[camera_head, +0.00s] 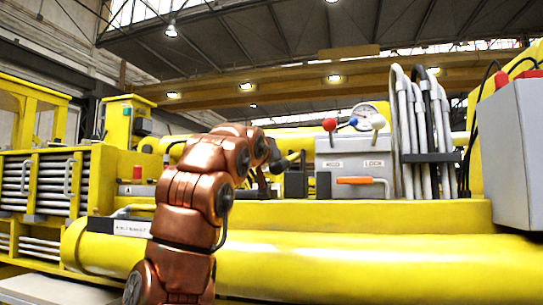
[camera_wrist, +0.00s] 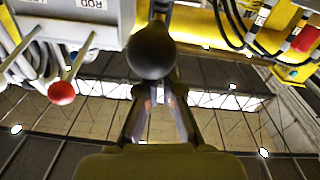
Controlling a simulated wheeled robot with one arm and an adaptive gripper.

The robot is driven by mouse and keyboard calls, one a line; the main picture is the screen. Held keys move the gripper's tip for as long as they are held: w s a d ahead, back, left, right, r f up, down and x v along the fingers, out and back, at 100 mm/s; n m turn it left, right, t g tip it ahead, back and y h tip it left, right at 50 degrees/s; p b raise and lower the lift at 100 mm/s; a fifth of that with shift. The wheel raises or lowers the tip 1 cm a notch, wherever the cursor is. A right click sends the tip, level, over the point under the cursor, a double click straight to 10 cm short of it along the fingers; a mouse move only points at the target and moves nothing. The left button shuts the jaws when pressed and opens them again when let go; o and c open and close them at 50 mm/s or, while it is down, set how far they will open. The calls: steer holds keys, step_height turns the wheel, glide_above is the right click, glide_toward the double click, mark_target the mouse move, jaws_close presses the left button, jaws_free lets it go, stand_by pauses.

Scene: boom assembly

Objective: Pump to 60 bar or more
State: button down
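A black ball knob (camera_wrist: 152,52) fills the upper middle of the wrist view, with a dark rod (camera_wrist: 161,10) running up from it. My gripper (camera_wrist: 158,90) points at the knob. Its two fingers are apart lower down, and the knob hides their tips, so I cannot tell whether they clasp it. In the head view my copper arm reaches to the yellow machine, and my gripper (camera_head: 264,182) is small and dark beside a dark part (camera_head: 293,184). A round gauge (camera_head: 365,112) sits behind the lever knobs; its reading is too small to tell.
A grey valve box (camera_head: 352,160) carries red, blue and white lever knobs and an orange handle (camera_head: 360,180). Grey hoses (camera_head: 415,130) rise right of it. A grey cabinet (camera_head: 512,150) stands far right. In the wrist view, a red lever knob (camera_wrist: 61,93) hangs left of my gripper.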

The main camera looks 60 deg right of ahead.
steer(key=shift+s+d+f+y, duration=0.15)
steer(key=shift+d+f, duration=0.1)
steer(key=shift+f, duration=0.25)
steer(key=shift+s+d+f+y, duration=0.15)
steer(key=shift+d+f, duration=0.1)
steer(key=shift+f, duration=0.2)
steer(key=shift+w+a+r+p, duration=0.15)
steer(key=shift+r+p, duration=0.3)
steer(key=shift+r, duration=0.1)
steer(key=s+a+r+p, duration=0.1)
steer(key=a+r, duration=0.4)
steer(key=a, duration=0.6)
steer(key=shift+s+a+p, duration=0.2)
steer(key=shift+s+p, duration=0.05)
steer(key=shift+p, duration=0.25)
stand_by(0.3)
steer(key=d+r+y+p, duration=0.3)
steer(key=r+p, duration=0.7)
steer(key=p, duration=0.6)
steer(key=w+d+r+g+y+p, duration=0.1)
steer(key=d+r+y+p, duration=0.2)
steer(key=r+p, duration=0.8)
steer(key=p, duration=0.6)
steer(key=shift+w+d+g, duration=0.2)
steer(key=shift+d+g, duration=0.1)
steer(key=shift+d, duration=0.05)
